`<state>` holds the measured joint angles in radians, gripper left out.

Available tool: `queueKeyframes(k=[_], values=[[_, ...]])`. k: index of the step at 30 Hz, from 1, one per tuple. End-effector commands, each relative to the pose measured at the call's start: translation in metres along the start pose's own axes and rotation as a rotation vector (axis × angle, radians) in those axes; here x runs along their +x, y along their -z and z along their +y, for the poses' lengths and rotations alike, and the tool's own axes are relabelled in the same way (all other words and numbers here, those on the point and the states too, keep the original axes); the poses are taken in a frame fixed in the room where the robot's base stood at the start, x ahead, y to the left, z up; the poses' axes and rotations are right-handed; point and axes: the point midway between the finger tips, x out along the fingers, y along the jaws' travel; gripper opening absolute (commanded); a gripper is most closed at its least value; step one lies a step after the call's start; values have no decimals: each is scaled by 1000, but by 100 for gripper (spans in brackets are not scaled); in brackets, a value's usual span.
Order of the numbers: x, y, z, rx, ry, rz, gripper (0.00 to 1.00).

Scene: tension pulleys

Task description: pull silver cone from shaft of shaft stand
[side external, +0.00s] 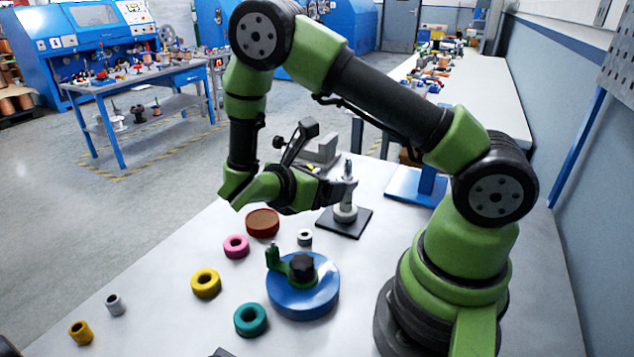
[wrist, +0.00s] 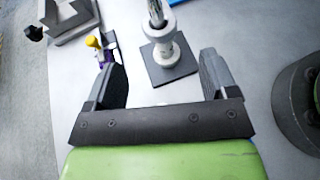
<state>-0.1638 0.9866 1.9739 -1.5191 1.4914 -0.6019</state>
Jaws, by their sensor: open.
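The shaft stand has a dark square base plate (side external: 331,224), also in the wrist view (wrist: 187,72), and an upright shaft (side external: 348,168). Light silver-grey, spool-like parts sit around the shaft; I take them as the silver cone (wrist: 158,29), with a wide upper rim and a lower collar. In the side view the upper part is partly covered by my gripper (side external: 340,188). In the wrist view my gripper (wrist: 163,64) is open, its two dark fingers apart. The stand shows in the gap between them, ahead of the fingertips. No contact can be made out.
A blue disc (side external: 315,301) with a black knob, a brown-red roll (side external: 262,223), and pink (side external: 236,246), yellow (side external: 206,283) and teal (side external: 251,320) rings lie on the table. A small grey ring (side external: 305,237) lies near the stand. A grey block (side external: 322,150) stands behind.

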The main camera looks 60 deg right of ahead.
Motion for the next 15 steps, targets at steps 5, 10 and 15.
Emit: queueKeyframes(k=[5, 10, 15], values=[[18, 1, 0, -8, 2, -5, 79], [49, 0, -1, -7, 6, -4, 79], [77, 1, -1, -6, 5, -2, 79]])
